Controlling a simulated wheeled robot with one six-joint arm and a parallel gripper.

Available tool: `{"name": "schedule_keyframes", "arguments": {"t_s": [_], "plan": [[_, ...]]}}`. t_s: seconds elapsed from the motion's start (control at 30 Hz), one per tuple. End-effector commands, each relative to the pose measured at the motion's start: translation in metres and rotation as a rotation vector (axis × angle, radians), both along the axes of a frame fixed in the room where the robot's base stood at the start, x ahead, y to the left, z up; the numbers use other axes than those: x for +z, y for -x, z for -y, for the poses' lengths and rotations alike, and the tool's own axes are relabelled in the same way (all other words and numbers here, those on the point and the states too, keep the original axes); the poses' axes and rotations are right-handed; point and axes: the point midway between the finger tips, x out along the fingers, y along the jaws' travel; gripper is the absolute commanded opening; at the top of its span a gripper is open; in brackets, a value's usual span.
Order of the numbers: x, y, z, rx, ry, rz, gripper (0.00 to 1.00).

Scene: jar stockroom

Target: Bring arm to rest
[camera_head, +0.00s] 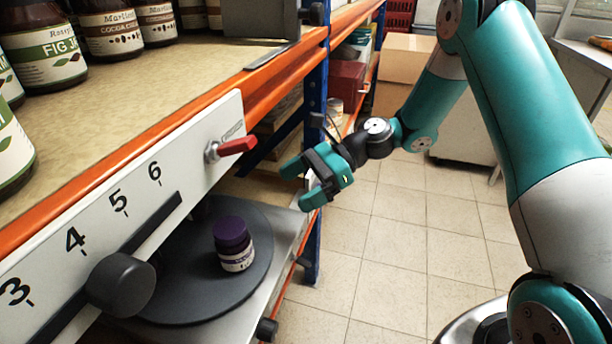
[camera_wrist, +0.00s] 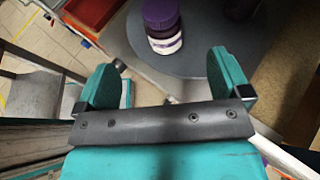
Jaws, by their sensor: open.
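My gripper (camera_head: 301,182) is open and empty, in the air to the right of the shelf unit. Its two teal fingers also show apart in the wrist view (camera_wrist: 170,85). My teal and white arm reaches in from the right of the head view. A purple-lidded jar (camera_head: 234,246) stands upright on a dark round turntable (camera_head: 200,285), left of and below my gripper. The jar also shows in the wrist view (camera_wrist: 162,28), beyond the fingers and apart from them.
A white panel (camera_head: 120,215) with numbers, a black knob (camera_head: 120,285) and a red-handled lever (camera_head: 236,146) runs along the shelf front. Several jars (camera_head: 40,50) stand on the upper shelf. A blue post (camera_head: 313,120) is close to my gripper. The tiled floor (camera_head: 400,240) is clear.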

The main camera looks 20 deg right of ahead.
Motion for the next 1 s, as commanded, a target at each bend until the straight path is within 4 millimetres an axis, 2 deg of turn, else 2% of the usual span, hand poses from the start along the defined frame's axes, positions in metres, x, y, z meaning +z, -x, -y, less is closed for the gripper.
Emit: {"name": "schedule_keyframes", "arguments": {"t_s": [0.2, 0.67, 0.77, 0.87, 1.0], "plan": [[0.005, -0.001, 0.013, 0.000, 0.001, 0.000, 0.95], [0.007, 0.000, 0.012, 0.008, 0.006, 0.012, 0.95], [0.018, 0.007, 0.004, 0.064, 0.042, 0.094, 0.95], [0.038, 0.024, -0.010, 0.194, 0.116, 0.269, 0.95], [0.071, 0.065, -0.031, 0.475, 0.239, 0.606, 0.95]]}}
